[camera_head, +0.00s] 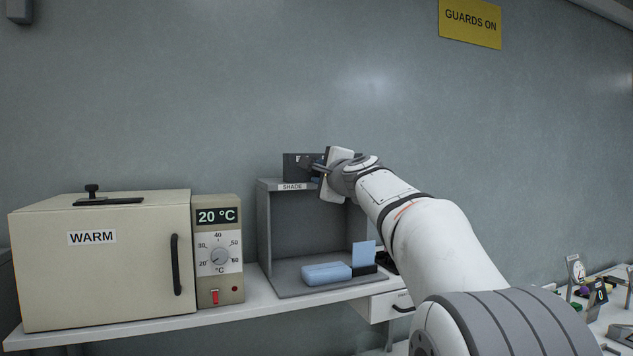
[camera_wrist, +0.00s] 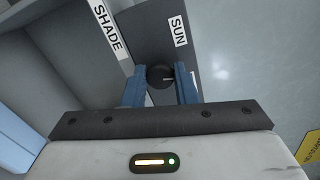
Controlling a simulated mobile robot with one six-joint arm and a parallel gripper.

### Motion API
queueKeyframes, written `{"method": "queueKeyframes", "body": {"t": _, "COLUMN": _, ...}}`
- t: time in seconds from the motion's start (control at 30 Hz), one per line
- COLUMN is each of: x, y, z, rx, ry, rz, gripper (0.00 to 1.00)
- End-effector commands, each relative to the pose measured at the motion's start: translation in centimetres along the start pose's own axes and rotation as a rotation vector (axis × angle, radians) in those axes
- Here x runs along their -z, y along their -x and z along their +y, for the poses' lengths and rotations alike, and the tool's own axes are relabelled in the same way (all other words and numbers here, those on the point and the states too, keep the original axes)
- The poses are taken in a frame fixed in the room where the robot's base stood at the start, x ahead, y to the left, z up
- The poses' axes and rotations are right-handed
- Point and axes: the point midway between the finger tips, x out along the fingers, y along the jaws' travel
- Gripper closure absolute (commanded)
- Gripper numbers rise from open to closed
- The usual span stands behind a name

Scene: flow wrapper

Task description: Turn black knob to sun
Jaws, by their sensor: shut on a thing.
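The black knob (camera_wrist: 158,76) sits on a dark grey panel (camera_wrist: 150,30) in the wrist view. A small light mark on its face points toward the right of that picture. My gripper (camera_wrist: 160,80) is shut on the knob, with one blue finger on each side. The white SUN label (camera_wrist: 178,31) is on the panel above and right of the knob. Another white label below the knob is mostly hidden by a finger. In the head view the panel (camera_head: 290,166) stands on top of the grey SHADE box, and my gripper (camera_head: 319,172) hides the knob.
The open-fronted SHADE box (camera_head: 264,235) holds a blue block (camera_head: 326,273) and a light blue card (camera_head: 364,255). A beige WARM cabinet (camera_head: 100,280) with a 20 °C control unit (camera_head: 218,290) stands left. Small items lie on a bench at far right.

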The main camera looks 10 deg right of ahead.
Motion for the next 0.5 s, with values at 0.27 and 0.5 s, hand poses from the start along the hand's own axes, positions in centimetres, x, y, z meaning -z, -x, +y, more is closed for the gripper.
{"method": "queueKeyframes", "body": {"t": 0.27, "x": 0.26, "y": -0.11, "z": 0.74, "rx": -0.005, "ry": 0.264, "rz": 0.001, "gripper": 0.97}}
{"method": "queueKeyframes", "body": {"t": 0.5, "x": 0.27, "y": -0.16, "z": 0.77, "rx": -0.006, "ry": 0.492, "rz": 0.001, "gripper": 0.97}}
